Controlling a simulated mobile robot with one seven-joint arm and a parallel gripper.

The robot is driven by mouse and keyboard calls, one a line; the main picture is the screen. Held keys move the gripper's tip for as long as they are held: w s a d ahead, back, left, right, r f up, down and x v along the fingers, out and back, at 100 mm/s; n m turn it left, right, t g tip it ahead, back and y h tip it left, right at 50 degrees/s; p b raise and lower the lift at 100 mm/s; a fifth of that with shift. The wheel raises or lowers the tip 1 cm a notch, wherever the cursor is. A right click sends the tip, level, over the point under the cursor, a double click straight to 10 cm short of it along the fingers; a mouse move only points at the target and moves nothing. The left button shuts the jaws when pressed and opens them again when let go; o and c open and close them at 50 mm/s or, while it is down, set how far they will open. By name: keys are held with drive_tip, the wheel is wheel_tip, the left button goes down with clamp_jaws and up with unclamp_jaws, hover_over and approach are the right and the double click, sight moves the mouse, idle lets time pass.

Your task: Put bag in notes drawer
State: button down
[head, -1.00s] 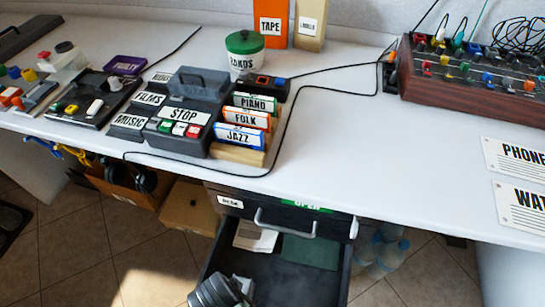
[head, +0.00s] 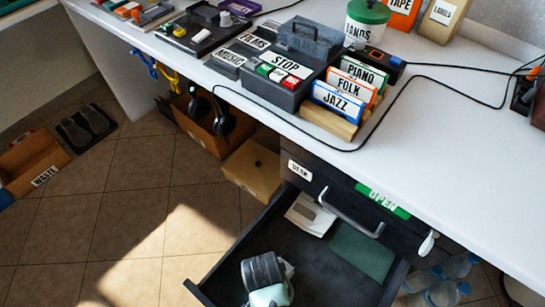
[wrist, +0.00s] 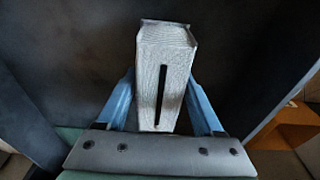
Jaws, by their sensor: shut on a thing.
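My gripper (wrist: 160,82) is shut on a pale, crinkled, block-shaped bag (wrist: 165,50) with a dark slit down its face. Its blue fingers press on both sides in the wrist view. In the head view my gripper (head: 270,297) is at the bottom edge, over the open dark drawer (head: 312,262). The bag is mostly hidden there by my wrist, and I cannot tell whether it touches the drawer floor. The drawer holds a white pad (head: 310,214) and a green flat item (head: 362,250) at its back. A green OPEN label (head: 383,202) is on the dark front above.
The white desk top (head: 440,150) overhangs the drawer. A STOP box (head: 275,75) and a JAZZ, FOLK and PIANO rack (head: 335,105) stand near its edge. Below are a cardboard box (head: 253,170), clear bottles (head: 445,285) and a WASTE box (head: 35,165). The tiled floor left of the drawer is clear.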

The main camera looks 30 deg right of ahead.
drive_tip(key=shift+f, duration=0.35)
drive_tip(key=shift+c, duration=0.2)
unclamp_jaws()
drive_tip(key=r+p, duration=0.2)
drive_tip(key=r, duration=0.2)
drive_tip(key=a+r+p, duration=0.1)
drive_tip(key=r+p, duration=0.1)
drive_tip(key=r, duration=0.2)
drive_tip(key=r+p, duration=0.1)
drive_tip(key=r, duration=0.3)
drive_tip(key=shift+s+a+r+p, duration=0.1)
drive_tip(key=shift+s+a+p, duration=0.15)
drive_tip(key=shift+p, duration=0.15)
